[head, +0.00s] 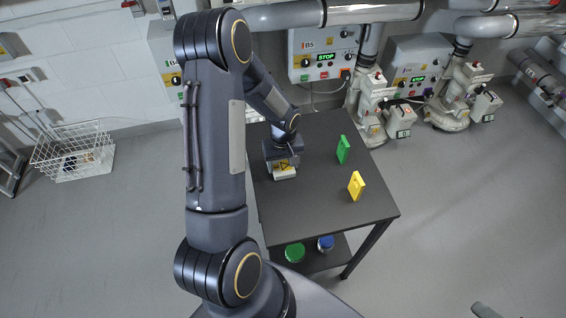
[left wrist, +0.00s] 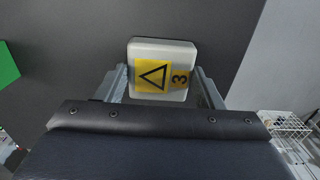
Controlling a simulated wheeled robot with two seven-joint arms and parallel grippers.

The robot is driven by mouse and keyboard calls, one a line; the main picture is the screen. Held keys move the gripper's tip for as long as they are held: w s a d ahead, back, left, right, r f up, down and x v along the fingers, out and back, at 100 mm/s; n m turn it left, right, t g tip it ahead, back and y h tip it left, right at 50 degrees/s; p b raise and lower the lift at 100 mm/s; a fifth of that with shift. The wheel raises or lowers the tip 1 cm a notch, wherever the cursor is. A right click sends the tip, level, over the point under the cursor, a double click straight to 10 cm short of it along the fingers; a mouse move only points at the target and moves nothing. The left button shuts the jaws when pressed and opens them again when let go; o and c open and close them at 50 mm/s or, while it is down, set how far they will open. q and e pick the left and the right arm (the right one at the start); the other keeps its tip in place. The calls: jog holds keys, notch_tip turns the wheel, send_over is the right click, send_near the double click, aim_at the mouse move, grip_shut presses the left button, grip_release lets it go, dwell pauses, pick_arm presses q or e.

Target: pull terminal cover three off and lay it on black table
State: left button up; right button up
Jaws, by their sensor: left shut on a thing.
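Terminal cover three (head: 285,172) is a pale, rounded box with a yellow label, a black triangle and the number 3, which reads clearly in the left wrist view (left wrist: 160,68). My left gripper (head: 283,165) is shut on it, with one finger on each side of the cover in the left wrist view (left wrist: 161,82). The gripper points down over the left part of the black table (head: 310,205). I cannot tell whether the cover touches the tabletop. My right gripper is not in view.
A green block (head: 343,149) and a yellow block (head: 356,186) stand on the table's right part. The front middle of the tabletop is clear. Control boxes (head: 326,56) and blower units (head: 372,103) stand behind. A white wire basket (head: 73,150) lies at the left.

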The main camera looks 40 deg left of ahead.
pick_arm(q)
jog(key=o, duration=1.3)
jog(key=shift+o, duration=0.2)
jog(key=shift+r, duration=0.1)
jog(key=shift+r+b, duration=0.45)
jog(key=shift+r, duration=3.5)
jog(key=s+d+r+m+t+h, duration=0.1)
jog(key=s+d+r+m+t, duration=0.1)
jog(key=s+d+r, duration=0.3)
jog(key=s+d+r+m+t+h, duration=0.1)
jog(key=s+d+r+m, duration=0.15)
jog(key=r, duration=0.45)
jog(key=s+d+r+m+t+h, duration=0.1)
jog(key=s+d+r+m+t, duration=0.1)
jog(key=s+d, duration=0.4)
jog(key=s+r+m, duration=0.1)
jog(key=s+m, duration=0.1)
jog(key=s, duration=0.2)
jog(key=shift+s+d+r+t+h, duration=0.2)
jog(key=shift+d+r+t+h, duration=0.1)
jog(key=shift+d+h, duration=0.1)
jog(key=shift+a, duration=0.1)
